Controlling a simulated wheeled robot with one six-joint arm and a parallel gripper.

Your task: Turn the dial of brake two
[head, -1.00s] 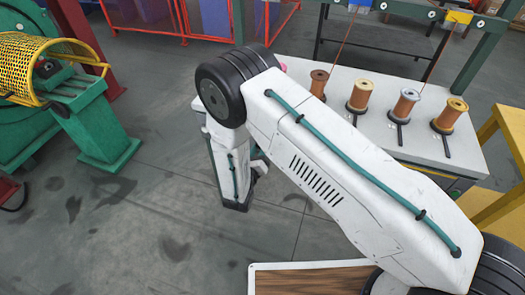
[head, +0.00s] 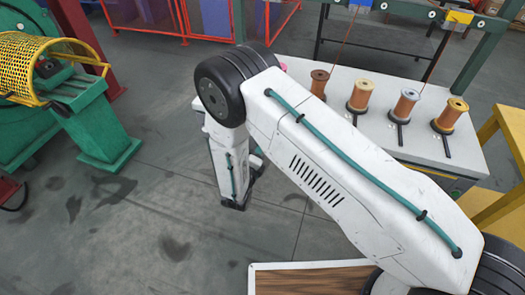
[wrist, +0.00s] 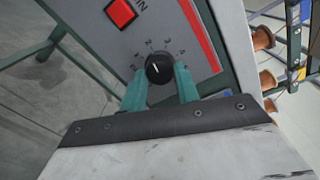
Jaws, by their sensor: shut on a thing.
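A round black dial (wrist: 160,68) with a short white pointer line sits on a light grey panel (wrist: 185,42) in the wrist view. Small numbers are printed in an arc around its upper side. The pointer leans to the upper left in the picture. My gripper (wrist: 161,70) has its two teal fingers on either side of the dial and is shut on it. No plate naming the brake is readable. In the head view my arm hides the dial, and the fingers cannot be made out there.
A red square button (wrist: 121,12) and a red stripe (wrist: 203,42) are on the same panel. In the head view, several wire spools stand on the white cabinet top (head: 335,82). A green machine with a yellow mesh guard (head: 45,65) stands left. Grey floor (head: 140,220) is clear between.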

